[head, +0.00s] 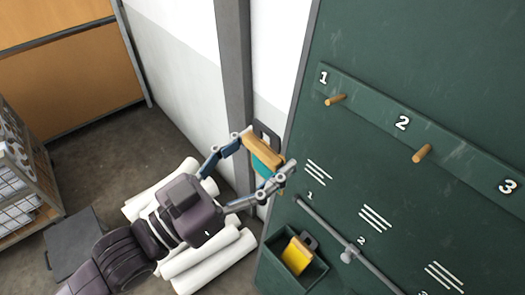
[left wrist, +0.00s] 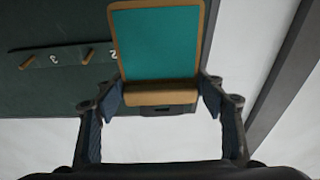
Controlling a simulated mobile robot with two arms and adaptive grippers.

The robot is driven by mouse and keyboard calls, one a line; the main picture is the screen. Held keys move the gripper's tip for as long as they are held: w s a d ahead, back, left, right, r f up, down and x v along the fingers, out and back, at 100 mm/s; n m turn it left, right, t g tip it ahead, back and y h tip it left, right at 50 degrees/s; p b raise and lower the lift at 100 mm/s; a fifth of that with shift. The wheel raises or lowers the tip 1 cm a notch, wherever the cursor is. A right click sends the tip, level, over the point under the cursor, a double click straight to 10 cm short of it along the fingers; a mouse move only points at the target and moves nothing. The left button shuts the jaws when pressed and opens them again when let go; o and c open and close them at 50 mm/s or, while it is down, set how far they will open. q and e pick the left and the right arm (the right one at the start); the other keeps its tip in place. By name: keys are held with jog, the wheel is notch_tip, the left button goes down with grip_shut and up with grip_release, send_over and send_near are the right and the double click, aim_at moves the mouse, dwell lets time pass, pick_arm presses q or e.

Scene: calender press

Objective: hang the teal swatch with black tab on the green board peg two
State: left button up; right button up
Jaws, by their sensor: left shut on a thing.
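My left gripper (head: 262,157) is shut on the teal swatch (head: 262,166), pinching its tan block between the two fingers. The swatch's black tab (head: 268,134) sticks out at the top in the head view. The left wrist view shows the teal face (left wrist: 158,45) with a tan border, and the left gripper's (left wrist: 160,98) pads on either side of the block. The green board (head: 375,50) is to the right of the gripper. Its peg two (head: 422,153) is a bare wooden peg below the numeral 2, well apart from the swatch. My right gripper is out of view.
Peg one (head: 335,99) is also bare. A green bin (head: 312,276) low on the board holds a yellow swatch (head: 297,256). A rail (head: 325,229) runs along the board's lower part. White rolls (head: 210,262) lie by my arm, near a grey post (head: 235,70).

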pick_arm(q)
jog(key=shift+a, duration=0.1)
jog(key=shift+s+a+r+p, duration=0.25)
jog(key=shift+s+a+p, duration=0.45)
jog(key=shift+a+p, duration=0.2)
jog(key=shift+s+a+r+p, duration=0.2)
jog(key=shift+s+a+p, duration=0.55)
jog(key=shift+p, duration=0.25)
jog(key=shift+a, duration=0.1)
jog(key=shift+a, duration=0.15)
jog(key=p, duration=0.2)
send_near(256, 152)
jog(key=shift+d+r, duration=0.25)
jog(key=shift+r, duration=0.3)
jog(key=shift+w, duration=0.1)
dwell(0.6)
